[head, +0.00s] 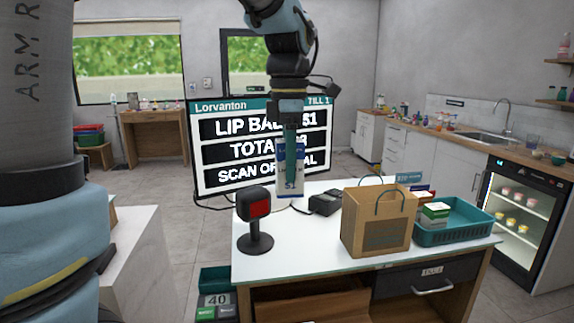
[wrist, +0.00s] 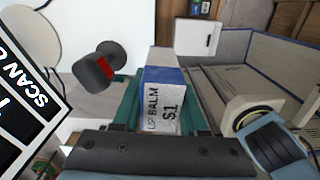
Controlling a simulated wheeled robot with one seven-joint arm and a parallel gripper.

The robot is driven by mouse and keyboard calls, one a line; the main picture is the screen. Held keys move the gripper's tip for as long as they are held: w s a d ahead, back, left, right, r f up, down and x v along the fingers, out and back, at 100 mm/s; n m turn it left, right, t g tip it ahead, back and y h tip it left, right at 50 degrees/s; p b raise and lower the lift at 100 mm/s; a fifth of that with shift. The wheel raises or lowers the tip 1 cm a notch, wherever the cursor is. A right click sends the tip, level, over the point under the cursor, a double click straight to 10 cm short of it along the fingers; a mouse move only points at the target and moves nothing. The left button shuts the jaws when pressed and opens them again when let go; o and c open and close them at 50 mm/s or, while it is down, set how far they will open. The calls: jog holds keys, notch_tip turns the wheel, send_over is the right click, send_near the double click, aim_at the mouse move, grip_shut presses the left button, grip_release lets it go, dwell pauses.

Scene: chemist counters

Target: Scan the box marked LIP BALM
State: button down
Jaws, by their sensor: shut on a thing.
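My gripper (head: 290,150) is shut on a white and blue box (head: 289,184) and holds it upright above the counter's back edge. In the wrist view, the box (wrist: 163,106) sits between the fingers and its face reads LIP BALM $1. The scanner (head: 256,218), a dark device on a round stand with a red window, stands on the white counter (head: 305,240), in front and left of the held box. It also shows in the wrist view (wrist: 97,70), apart from the box. The till screen (head: 215,170) shows a LIP BALM line and a total, partly hidden by my arm and the box.
A paper bag (head: 378,222) stands on the counter's right half. A dark card terminal (head: 325,203) lies near the middle back. The counter's front middle is clear.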

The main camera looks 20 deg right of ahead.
jog(key=shift+s+r+p, duration=0.1)
jog(key=shift+r+p, duration=0.2)
jog(key=shift+r, duration=0.55)
jog(key=w+d+p, duration=0.1)
jog(key=w+d, duration=0.2)
jog(key=d, duration=1)
jog(key=w+d+p, duration=0.2)
jog(key=w+d, duration=0.1)
jog(key=d, duration=1)
jog(key=shift+w+d+n, duration=0.2)
jog(key=shift+w+n, duration=0.1)
jog(key=shift+f, duration=0.15)
